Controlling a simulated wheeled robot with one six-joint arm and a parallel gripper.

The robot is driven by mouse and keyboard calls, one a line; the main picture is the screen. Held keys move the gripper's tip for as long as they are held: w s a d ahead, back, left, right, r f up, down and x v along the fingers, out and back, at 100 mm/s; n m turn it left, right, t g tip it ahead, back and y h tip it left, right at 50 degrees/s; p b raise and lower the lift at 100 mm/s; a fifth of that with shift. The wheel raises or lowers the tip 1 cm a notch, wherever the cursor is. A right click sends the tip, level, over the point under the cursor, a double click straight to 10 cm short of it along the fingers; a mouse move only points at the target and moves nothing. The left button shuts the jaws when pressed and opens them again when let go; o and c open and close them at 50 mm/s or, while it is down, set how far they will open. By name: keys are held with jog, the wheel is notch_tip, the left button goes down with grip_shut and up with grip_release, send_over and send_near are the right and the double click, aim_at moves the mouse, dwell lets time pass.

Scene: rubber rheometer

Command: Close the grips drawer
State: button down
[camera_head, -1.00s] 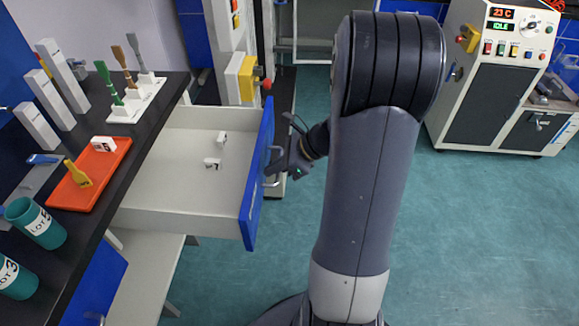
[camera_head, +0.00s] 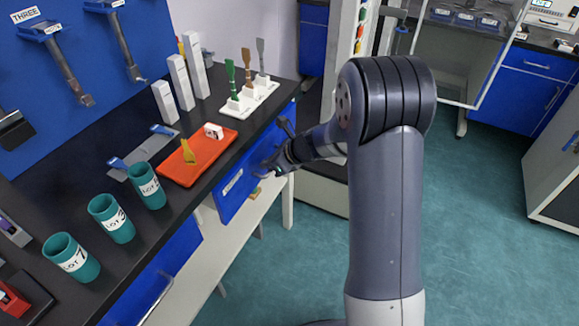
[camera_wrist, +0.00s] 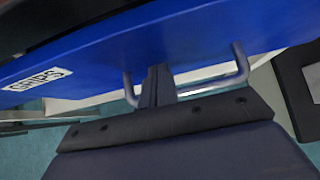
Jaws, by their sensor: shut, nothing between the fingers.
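The grips drawer shows as a blue front (camera_head: 235,187) under the bench's front edge in the head view; its inside is not visible. In the wrist view the blue front (camera_wrist: 190,45) carries a GRIPS label (camera_wrist: 38,80) and a silver bar handle (camera_wrist: 215,84). The front looks about in line with the bench edge; I cannot tell if a small gap is left. My gripper (camera_head: 268,168) is at the front by the handle. In the wrist view its shut, empty fingers (camera_wrist: 158,75) overlap the handle's span and reach to the front; contact is unclear.
On the black bench stand an orange tray (camera_head: 168,174), several teal cups (camera_head: 110,219), white blocks (camera_head: 181,83) and a white rack (camera_head: 250,100) with coloured tools. A lower blue drawer is at the front left. Green floor (camera_head: 480,230) is clear on the right.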

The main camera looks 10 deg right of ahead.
aim_at(259, 156)
jog(key=shift+w+a, duration=0.45)
jog(key=shift+a, duration=0.15)
jog(key=shift+w+a, duration=0.4)
jog(key=shift+a, duration=0.2)
jog(key=shift+a+r, duration=0.1)
jog(key=shift+a, duration=0.05)
jog(key=shift+w+r, duration=0.1)
jog(key=shift+r, duration=0.05)
jog(key=shift+r+p, duration=0.1)
jog(key=shift+p, duration=0.25)
